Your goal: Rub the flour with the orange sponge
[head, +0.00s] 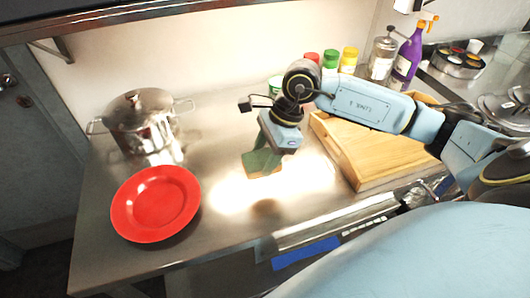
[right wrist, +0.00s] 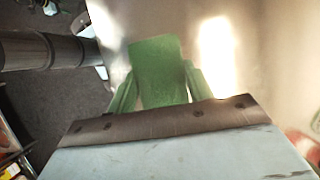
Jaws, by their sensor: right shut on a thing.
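My right gripper (head: 262,150) reaches down over the steel counter, its green fingers shut on the sponge (head: 264,166). The sponge shows a green face, with a thin orange-brown edge low down in the head view. In the right wrist view the sponge (right wrist: 157,70) is a green block between the two fingers. It is at or just above the counter; I cannot tell if it touches. Bright white patches lie on the counter around it; I cannot tell flour from glare. A small brownish spot or shadow is in front of the sponge. My left gripper is out of view.
A red plate (head: 155,204) lies at the left front, with a steel pot (head: 142,122) behind it. A wooden board or box (head: 372,158) stands right of the gripper. Bottles (head: 348,61) line the wall. The counter between plate and sponge is clear.

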